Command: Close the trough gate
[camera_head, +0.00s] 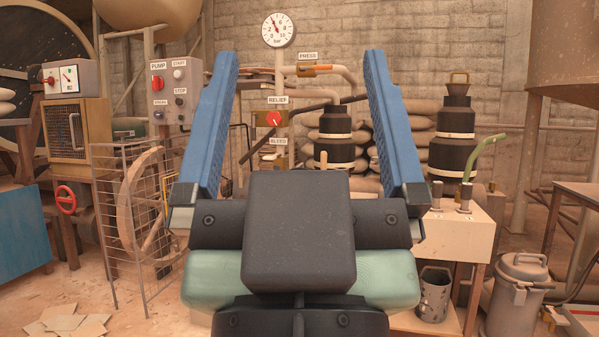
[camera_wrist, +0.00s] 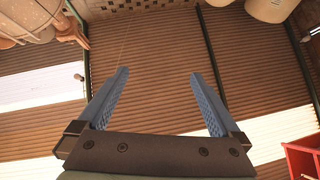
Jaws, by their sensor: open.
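My gripper (camera_head: 300,56) is open and empty, with its two blue fingers wide apart, raised close in front of the head camera. The wrist view shows my gripper (camera_wrist: 160,74) pointing up at a corrugated roof, with nothing between the fingers. I cannot pick out the trough gate for certain in either view. My gripper and wrist hide the middle of the scene in the head view. A green curved lever (camera_head: 483,156) stands upright and tilted to the right above a pale box-like stand (camera_head: 452,238) on the right; I cannot tell whether it belongs to the trough.
A gauge (camera_head: 278,29), a PRESS lever (camera_head: 315,70) and a red RELIEF knob (camera_head: 274,119) are behind my gripper. A pump panel (camera_head: 172,92) and wire cage (camera_head: 133,215) stand left. A bucket (camera_head: 434,292) and lidded bin (camera_head: 516,292) stand lower right.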

